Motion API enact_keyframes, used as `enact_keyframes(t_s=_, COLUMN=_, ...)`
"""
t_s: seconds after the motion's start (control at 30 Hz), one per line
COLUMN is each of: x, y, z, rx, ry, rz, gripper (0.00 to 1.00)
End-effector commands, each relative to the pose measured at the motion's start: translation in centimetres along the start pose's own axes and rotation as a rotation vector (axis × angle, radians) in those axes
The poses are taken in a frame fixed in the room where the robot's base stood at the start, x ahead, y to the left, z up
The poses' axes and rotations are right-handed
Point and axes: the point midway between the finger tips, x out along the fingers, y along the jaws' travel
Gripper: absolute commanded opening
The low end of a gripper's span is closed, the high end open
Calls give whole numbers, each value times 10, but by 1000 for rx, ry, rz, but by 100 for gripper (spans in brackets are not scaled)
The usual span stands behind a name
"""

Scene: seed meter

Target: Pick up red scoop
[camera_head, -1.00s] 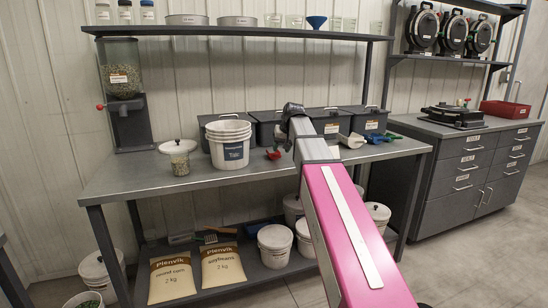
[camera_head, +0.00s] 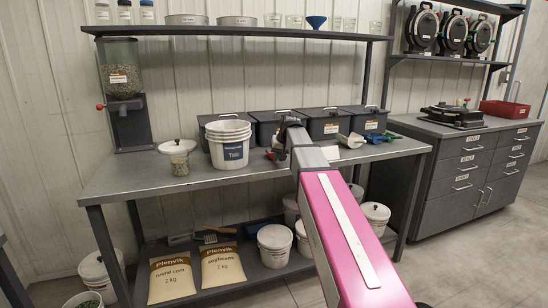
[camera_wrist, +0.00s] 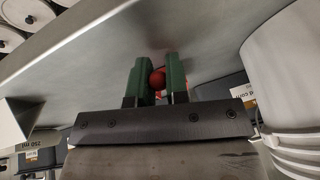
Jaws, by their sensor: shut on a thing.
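My gripper (camera_wrist: 157,75) shows in the wrist view with its two green fingers closed around a red rounded part, the red scoop's handle (camera_wrist: 158,80). More red shows just behind the fingers, but most of the scoop is hidden by them. In the head view a small bit of red (camera_head: 270,154) shows on the workbench (camera_head: 200,185), between the white bucket stack and my arm. My arm hides most of my gripper in that view.
The white bucket stack (camera_head: 229,155) stands close to the left of the scoop in the head view. Dark lidded bins (camera_head: 265,120) line the back. The front left of the bench is mostly clear.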

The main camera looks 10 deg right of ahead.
Motion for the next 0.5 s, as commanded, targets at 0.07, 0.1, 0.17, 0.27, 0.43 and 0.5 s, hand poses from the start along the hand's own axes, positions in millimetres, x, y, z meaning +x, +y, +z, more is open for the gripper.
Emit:
enact_keyframes(t_s=0.07, x=0, y=0, z=0, rx=0, ry=0, rz=0, gripper=0)
enact_keyframes(t_s=0.1, x=0, y=0, z=0, rx=0, ry=0, rz=0, gripper=0)
enact_keyframes(t_s=0.17, x=-1, y=0, z=-1, rx=0, ry=0, rz=0, gripper=0)
enact_keyframes(t_s=0.27, x=-7, y=-1, z=-3, rx=0, ry=1, rz=0, gripper=0)
enact_keyframes(t_s=0.43, x=-28, y=-6, z=-13, rx=-1, ry=3, rz=0, gripper=0)
enact_keyframes(t_s=0.5, x=-40, y=-8, z=-18, rx=-1, ry=2, rz=0, gripper=0)
